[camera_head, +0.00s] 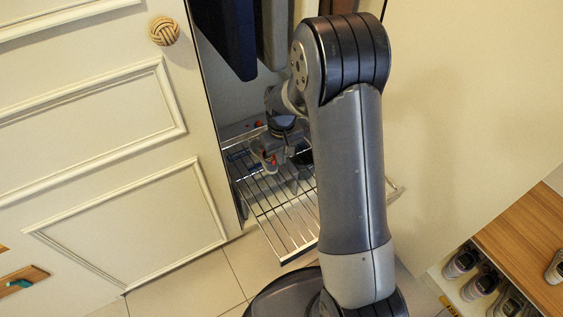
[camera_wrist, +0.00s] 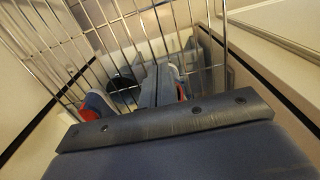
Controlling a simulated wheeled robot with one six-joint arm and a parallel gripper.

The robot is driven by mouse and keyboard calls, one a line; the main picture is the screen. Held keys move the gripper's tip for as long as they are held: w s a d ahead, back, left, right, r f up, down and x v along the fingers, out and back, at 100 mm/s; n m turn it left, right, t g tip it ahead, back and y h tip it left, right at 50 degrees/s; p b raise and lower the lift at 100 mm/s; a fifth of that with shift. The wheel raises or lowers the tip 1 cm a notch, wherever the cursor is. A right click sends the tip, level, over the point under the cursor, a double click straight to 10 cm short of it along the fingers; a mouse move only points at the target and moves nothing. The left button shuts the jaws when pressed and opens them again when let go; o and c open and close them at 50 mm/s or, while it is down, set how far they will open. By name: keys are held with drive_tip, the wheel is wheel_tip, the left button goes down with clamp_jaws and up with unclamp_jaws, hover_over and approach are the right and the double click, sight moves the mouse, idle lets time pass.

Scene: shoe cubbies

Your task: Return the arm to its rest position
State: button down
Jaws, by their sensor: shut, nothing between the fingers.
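My arm reaches from the bottom of the head view up and into an open cabinet. My gripper (camera_head: 292,183) is over a pulled-out wire rack (camera_head: 278,222), its fingers pointing down. In the wrist view the two fingers (camera_wrist: 158,72) lie together, shut with nothing between them. The wire rack (camera_wrist: 135,30) also shows there, around and beyond the fingers. A blue and red shoe (camera_wrist: 97,105) is left of the fingers, and a dark round-looking item (camera_wrist: 122,84) is close beside them. My arm hides the rack's right part in the head view.
A cream panelled door (camera_head: 110,150) with a round woven knob (camera_head: 163,31) stands at left. Dark clothes (camera_head: 225,35) hang above the rack. A cream panel (camera_head: 450,110) is at right. A wooden-topped shoe cubby (camera_head: 525,240) with several shoes is at lower right. Tiled floor (camera_head: 185,290) shows at lower left.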

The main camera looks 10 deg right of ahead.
drive_tip(key=shift+r, duration=0.45)
drive_tip(key=shift+f, duration=0.1)
